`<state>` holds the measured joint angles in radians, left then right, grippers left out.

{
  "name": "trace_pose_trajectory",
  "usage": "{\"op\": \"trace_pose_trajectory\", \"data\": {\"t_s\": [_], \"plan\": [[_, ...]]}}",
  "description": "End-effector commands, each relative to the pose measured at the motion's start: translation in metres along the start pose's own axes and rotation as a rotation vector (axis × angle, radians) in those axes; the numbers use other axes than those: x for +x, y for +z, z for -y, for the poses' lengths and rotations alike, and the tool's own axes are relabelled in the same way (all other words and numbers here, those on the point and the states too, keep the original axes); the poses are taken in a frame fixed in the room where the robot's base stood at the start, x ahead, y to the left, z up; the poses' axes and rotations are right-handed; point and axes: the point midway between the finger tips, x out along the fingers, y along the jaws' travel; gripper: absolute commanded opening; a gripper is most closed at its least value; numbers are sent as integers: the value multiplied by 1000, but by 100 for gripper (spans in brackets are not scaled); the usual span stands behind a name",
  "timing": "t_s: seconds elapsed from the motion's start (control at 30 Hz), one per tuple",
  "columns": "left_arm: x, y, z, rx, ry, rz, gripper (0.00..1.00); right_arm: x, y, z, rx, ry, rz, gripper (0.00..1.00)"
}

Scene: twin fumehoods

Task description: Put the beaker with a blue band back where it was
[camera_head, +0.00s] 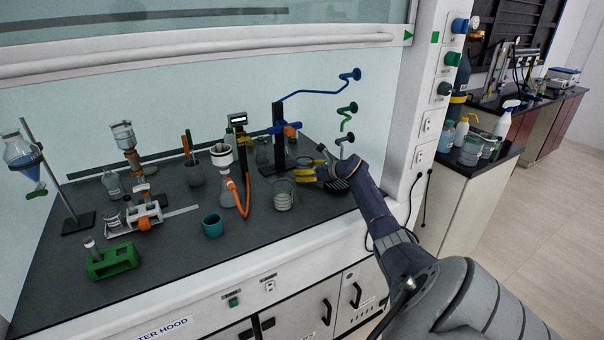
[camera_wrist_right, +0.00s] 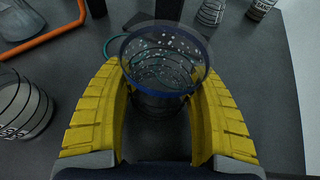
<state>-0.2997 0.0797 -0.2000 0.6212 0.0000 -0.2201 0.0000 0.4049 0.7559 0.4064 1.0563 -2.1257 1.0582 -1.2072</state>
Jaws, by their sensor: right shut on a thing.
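The beaker with a blue band (camera_wrist_right: 165,50) is clear glass with a blue ring near its top and specks on the glass. In the right wrist view it stands between the two yellow fingers of my right gripper (camera_wrist_right: 158,85), which is shut on it from both sides. In the head view my right gripper (camera_head: 308,172) is low over the right part of the dark hood worktop (camera_head: 255,222). There the beaker is small and mostly lost among the fingers. I cannot tell whether its base touches the worktop. My left gripper is not in view.
A second clear beaker (camera_head: 283,196) stands just left of my right gripper. A flask with an orange tube (camera_head: 245,195), a teal cup (camera_head: 212,225) and a stand with a blue clamp (camera_head: 278,140) are nearby.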

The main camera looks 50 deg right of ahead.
Motion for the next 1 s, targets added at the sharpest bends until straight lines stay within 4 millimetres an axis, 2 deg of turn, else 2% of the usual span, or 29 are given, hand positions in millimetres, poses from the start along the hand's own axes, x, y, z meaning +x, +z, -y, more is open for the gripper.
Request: {"op": "trace_pose_trajectory", "data": {"t_s": [0.5, 0.53, 0.6, 0.73, 1.0], "plan": [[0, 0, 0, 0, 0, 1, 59, 2, -8, 0, 0, 0, 0, 24], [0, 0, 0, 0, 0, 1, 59, 3, -8, 0, 0, 0, -1, 62], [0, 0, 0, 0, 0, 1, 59, 2, -8, 0, 0, 0, 0, 70], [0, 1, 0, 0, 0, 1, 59, 3, -8, 0, 0, 0, 0, 84], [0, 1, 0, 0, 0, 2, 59, 2, -7, 0, 0, 0, 0, 84]]}}
